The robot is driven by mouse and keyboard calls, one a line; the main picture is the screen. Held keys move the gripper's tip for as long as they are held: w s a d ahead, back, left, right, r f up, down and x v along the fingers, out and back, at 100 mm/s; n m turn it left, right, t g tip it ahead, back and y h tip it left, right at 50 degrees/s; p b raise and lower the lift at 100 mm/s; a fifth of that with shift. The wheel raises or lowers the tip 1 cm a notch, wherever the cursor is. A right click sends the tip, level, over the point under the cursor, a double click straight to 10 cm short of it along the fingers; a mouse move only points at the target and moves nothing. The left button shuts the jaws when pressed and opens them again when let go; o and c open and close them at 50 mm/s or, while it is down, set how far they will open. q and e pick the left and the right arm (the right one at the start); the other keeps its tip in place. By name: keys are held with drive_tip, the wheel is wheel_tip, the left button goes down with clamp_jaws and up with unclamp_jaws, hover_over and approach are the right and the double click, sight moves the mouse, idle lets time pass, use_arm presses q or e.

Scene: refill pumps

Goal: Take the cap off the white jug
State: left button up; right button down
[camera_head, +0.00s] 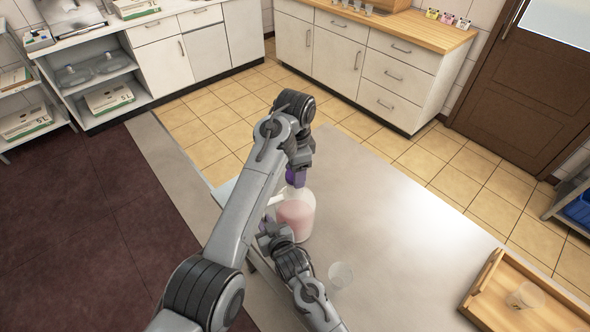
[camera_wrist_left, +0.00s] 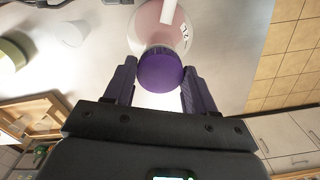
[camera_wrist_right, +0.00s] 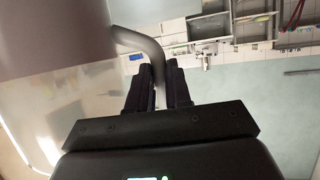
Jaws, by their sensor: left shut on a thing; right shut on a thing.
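The jug (camera_head: 297,218) stands on the grey table, translucent white with pink liquid inside; it also shows in the left wrist view (camera_wrist_left: 165,20). Its purple cap (camera_wrist_left: 160,72) sits at the jug's mouth, between the fingers of my left gripper (camera_wrist_left: 158,88). My left gripper comes from above and is shut on the cap. My right gripper (camera_wrist_right: 159,85) is shut on the jug's handle (camera_wrist_right: 146,45), at the jug's left side in the head view. The jug's body (camera_wrist_right: 55,30) fills the upper left of the right wrist view. My left gripper partly hides the cap in the head view.
A clear cup (camera_head: 341,274) stands on the table in front of the jug. A wooden tray (camera_head: 485,280) with another clear cup (camera_head: 525,296) is at the right. The table (camera_head: 400,225) between jug and tray is clear.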

use_arm(q)
drive_tip(key=o, duration=1.2)
drive_tip(key=shift+c, duration=0.2)
drive_tip(key=shift+r, duration=0.1)
